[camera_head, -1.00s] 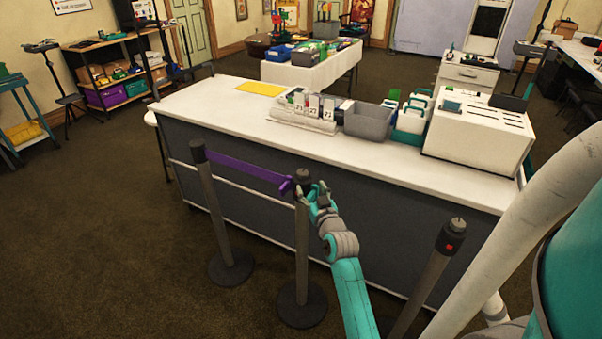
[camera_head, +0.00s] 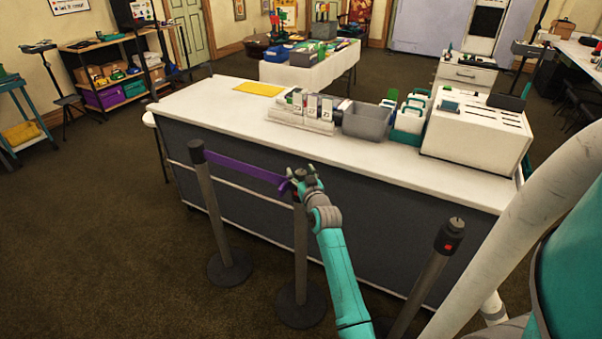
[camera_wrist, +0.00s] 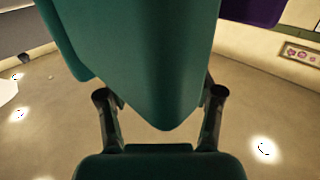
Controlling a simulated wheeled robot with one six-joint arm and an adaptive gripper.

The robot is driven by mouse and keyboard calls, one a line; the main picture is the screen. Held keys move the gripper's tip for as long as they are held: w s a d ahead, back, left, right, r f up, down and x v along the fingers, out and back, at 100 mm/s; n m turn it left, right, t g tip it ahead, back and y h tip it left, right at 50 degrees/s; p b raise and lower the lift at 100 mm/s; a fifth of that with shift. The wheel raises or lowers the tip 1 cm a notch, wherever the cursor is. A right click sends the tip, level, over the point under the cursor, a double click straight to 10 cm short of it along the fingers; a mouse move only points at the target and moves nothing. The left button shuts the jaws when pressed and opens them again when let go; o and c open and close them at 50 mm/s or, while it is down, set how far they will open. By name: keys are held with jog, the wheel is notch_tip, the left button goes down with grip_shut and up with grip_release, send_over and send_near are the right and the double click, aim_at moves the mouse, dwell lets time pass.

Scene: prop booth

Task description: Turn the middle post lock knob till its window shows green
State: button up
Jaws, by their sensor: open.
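The middle post (camera_head: 301,255) is a dark upright pole on a round base, and the purple belt (camera_head: 245,168) runs to its head from the left post. My gripper (camera_head: 303,180) is open at the top of the middle post, over or around its head. The wrist view is mostly filled by my gripper's teal parts (camera_wrist: 140,60), with a bit of purple belt (camera_wrist: 252,10) at the top right. No knob shows there.
The left post (camera_head: 213,210) and the right post (camera_head: 433,265), which shows a red window (camera_head: 448,246), stand on either side. A white-topped counter (camera_head: 215,105) is close behind, carrying a grey bin (camera_head: 368,122) and a white box (camera_head: 478,138). Carpet is clear at left.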

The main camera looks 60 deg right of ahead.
jog(key=c, duration=1.2)
jog(key=shift+o, duration=0.2)
jog(key=shift+n+t+y, duration=1.2)
jog(key=shift+n+y, duration=0.2)
jog(key=shift+y, duration=0.5)
jog(key=shift+n+t+y, duration=0.4)
jog(key=shift+n+y, duration=0.3)
jog(key=shift+y, duration=0.3)
jog(key=n+y, duration=0.2)
jog(key=y, duration=0.1)
jog(key=n+t+y, duration=0.1)
jog(key=n+y, duration=0.1)
jog(key=y, duration=0.1)
jog(key=shift+d, duration=0.1)
jog(key=n+y, duration=0.2)
jog(key=y, duration=0.1)
jog(key=n+g+y, duration=0.1)
jog(key=n+y, duration=0.1)
jog(key=y, duration=0.2)
jog(key=shift+r+n+g, duration=0.1)
jog(key=shift+n+g, duration=0.2)
jog(key=shift+n+g+y, duration=1)
jog(key=shift+n+y, duration=0.2)
jog(key=shift+y, duration=0.6)
jog(key=shift+a+f+n+g+y, duration=0.1)
jog(key=shift+n+g+y, duration=0.45)
jog(key=shift+y, duration=0.05)
jog(key=shift+a+f+n+g+y, duration=0.1)
jog(key=shift+n+g+y, duration=0.45)
jog(key=shift+y, duration=0.05)
